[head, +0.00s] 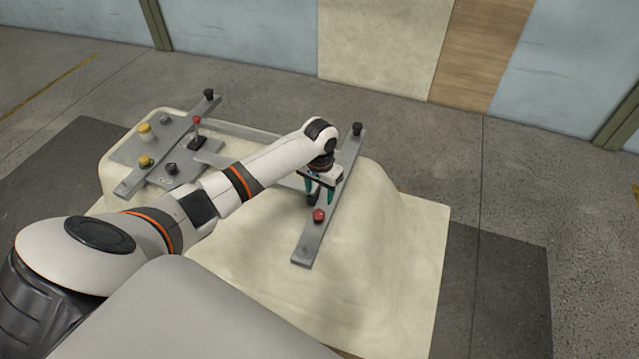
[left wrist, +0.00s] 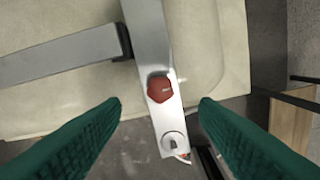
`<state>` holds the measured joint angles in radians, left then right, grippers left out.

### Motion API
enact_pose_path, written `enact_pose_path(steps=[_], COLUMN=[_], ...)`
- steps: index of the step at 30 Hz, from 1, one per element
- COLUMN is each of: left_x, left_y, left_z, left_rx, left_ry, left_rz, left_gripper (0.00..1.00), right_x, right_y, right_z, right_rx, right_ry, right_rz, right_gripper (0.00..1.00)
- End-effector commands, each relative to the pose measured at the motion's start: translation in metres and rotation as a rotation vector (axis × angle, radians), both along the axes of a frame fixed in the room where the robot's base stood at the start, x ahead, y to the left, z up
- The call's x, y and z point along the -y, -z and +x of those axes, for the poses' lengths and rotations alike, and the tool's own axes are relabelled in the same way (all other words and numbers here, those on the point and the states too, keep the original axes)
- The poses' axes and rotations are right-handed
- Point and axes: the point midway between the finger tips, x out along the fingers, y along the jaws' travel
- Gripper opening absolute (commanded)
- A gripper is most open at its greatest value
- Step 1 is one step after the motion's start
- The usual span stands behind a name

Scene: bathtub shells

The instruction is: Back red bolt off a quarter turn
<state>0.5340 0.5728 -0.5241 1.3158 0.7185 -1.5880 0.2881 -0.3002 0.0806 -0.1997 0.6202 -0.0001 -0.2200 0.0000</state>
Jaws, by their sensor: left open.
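The red bolt (head: 319,215) has a hexagonal head and sits on a grey metal bar (head: 308,246) that lies across the cream tub shell. In the left wrist view the red bolt (left wrist: 160,88) is near the middle of the picture, on the bar (left wrist: 150,45). My left gripper (head: 319,193) has teal fingers, points down and is open above the bar, close to the bolt. In the left wrist view the open fingers (left wrist: 160,102) stand either side of the bar, with the bolt between and a little beyond their tips. I see no contact with the bolt. My right gripper is not in view.
The cream shell (head: 390,250) fills the middle. A second grey bar and plate at the left carry yellow knobs (head: 145,160), black knobs and a red-topped lever (head: 196,120). A black knob (head: 357,128) tops the bar's far end. The shell's right side is clear.

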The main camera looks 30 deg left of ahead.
Motion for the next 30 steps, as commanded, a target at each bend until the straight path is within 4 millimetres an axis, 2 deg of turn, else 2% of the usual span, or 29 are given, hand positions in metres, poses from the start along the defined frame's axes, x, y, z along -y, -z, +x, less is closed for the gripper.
enact_pose_path(steps=[4, 10, 26, 29, 30], left_x=[0.000, 0.000, 0.001, 0.015, 0.025], left_y=[-0.022, -0.034, -0.034, -0.024, -0.017], left_z=[0.001, 0.000, -0.001, -0.011, -0.019], left_rx=[0.004, 0.000, 0.000, 0.004, 0.009], left_ry=[0.001, 0.000, 0.003, 0.038, 0.063], left_rz=[0.000, 0.000, -0.001, -0.006, -0.011], left_gripper=[0.55, 0.55, 0.55, 0.55, 0.55], right_x=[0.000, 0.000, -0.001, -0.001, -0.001], right_y=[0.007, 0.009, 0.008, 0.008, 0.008], right_z=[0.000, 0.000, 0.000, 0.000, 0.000], right_rx=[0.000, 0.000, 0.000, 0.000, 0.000], right_ry=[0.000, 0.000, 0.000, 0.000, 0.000], right_rz=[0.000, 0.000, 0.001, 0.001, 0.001], right_gripper=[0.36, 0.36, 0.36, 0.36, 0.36])
